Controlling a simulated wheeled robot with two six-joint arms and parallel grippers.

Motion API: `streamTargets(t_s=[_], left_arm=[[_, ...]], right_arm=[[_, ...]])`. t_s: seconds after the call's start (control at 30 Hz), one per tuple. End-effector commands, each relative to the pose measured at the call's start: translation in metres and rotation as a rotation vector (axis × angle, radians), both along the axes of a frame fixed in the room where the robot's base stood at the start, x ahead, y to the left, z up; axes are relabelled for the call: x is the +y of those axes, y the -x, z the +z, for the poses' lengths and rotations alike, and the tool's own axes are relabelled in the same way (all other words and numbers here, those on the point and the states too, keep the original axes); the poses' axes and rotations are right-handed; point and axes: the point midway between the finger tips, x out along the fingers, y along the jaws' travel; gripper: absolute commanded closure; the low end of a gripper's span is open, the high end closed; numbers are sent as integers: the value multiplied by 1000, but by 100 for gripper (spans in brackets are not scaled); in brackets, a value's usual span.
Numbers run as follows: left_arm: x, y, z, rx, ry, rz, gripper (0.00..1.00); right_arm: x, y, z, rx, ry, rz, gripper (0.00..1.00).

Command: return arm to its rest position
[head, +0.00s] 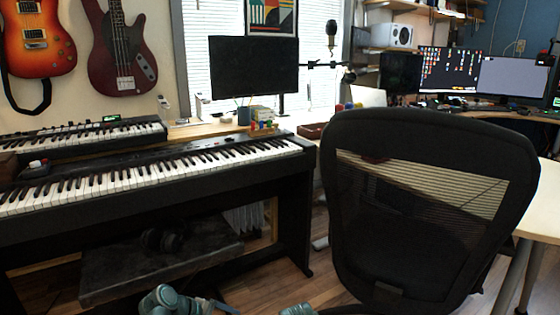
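Two small pieces of my own arms show at the bottom edge of the head view. One grey-teal rounded joint (165,299) is left of centre, low in front of the piano keyboard. Another grey-teal piece (297,310) is near the bottom centre, mostly cut off by the frame edge. Neither gripper's fingers can be made out. The rest of both arms is outside the frame. I see nothing held.
A black digital piano (170,165) fills the left, with a grey bench (160,268) under it and headphones (163,238) on the bench. A black mesh office chair (425,150) stands close at right, beside a pale table (542,205). Some wooden floor (262,290) is bare between.

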Motion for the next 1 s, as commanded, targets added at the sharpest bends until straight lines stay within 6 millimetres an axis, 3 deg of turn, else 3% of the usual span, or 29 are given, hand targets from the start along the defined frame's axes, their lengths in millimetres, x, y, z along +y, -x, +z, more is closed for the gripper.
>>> streamTargets(t_s=[0.03,0.2,0.4,0.6,0.67,1.0], left_arm=[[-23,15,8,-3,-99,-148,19],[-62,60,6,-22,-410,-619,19],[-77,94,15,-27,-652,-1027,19],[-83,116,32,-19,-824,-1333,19],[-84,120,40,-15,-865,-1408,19],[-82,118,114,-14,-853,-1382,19]], right_arm=[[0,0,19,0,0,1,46],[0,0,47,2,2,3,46],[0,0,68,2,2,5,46],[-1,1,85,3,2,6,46],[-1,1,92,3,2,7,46],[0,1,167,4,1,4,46]])
